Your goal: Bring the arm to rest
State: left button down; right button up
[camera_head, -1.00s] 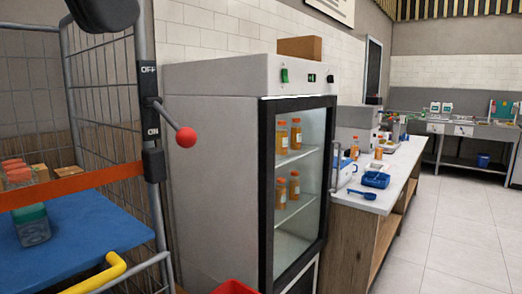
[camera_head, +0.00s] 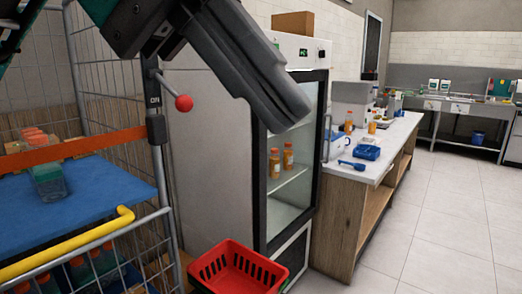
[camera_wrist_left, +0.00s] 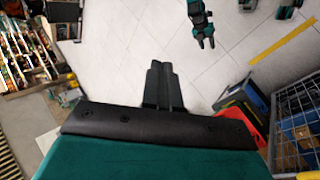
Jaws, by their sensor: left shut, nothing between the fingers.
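My left gripper (camera_head: 285,110) reaches in from the upper left in the head view, raised in front of the glass-door fridge (camera_head: 215,150). Its dark fingers lie together, shut and empty, pointing down to the right. They hide part of the fridge's front and upper shelf. In the left wrist view the shut fingers (camera_wrist_left: 161,85) stand out over the pale tiled floor. Another dark and teal gripper, which looks like my right one, shows at the top of the left wrist view (camera_wrist_left: 205,38); its jaw state is too small to tell. It is not in the head view.
A wire cage trolley (camera_head: 110,110) with a blue shelf (camera_head: 95,195) and yellow handle (camera_head: 70,250) stands at left. A red basket (camera_head: 238,268) is low in front of the fridge. A counter (camera_head: 385,150) runs along the right. The floor (camera_head: 440,230) at right is clear.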

pick_arm(q)
jog(key=w+f+n+g+h, duration=0.3)
jog(key=w+n+g+h, duration=0.3)
jog(key=w+n+h, duration=0.7)
jog(key=w+a+f+m+t+y, duration=0.1)
jog(key=w+a+f+m+t, duration=0.15)
jog(key=f+m+t, duration=0.6)
jog(key=w+a+f+m+t+y, duration=0.1)
jog(key=w+a+f+m+t, duration=0.15)
jog(key=m+t, duration=1)
jog(key=w+a+f+m+t+y, duration=0.1)
jog(key=w+f+m+t, duration=0.4)
jog(key=m, duration=0.9)
jog(key=s+a+f+n+y, duration=0.2)
jog(key=a+f+n+y, duration=0.2)
jog(key=f+n+y, duration=0.55)
jog(key=s+a+f+n+y, duration=0.25)
jog(key=f+n, duration=0.35)
jog(key=f, duration=0.9)
jog(key=s+a+f+n+g+y, duration=0.2)
jog(key=s+f+n+g, duration=0.1)
jog(key=s+f, duration=0.4)
jog(key=s+a+f+n+g+y, duration=0.1)
jog(key=s+a+f+n+g, duration=0.2)
jog(key=s+f, duration=0.4)
notch_tip(320, 180, down, 3)
jog(key=shift+a+r+n+g+y, duration=0.1)
jog(key=shift+a+n+g+y, duration=0.05)
jog(key=shift+n+g+y, duration=0.2)
jog(key=shift+s, duration=0.1)
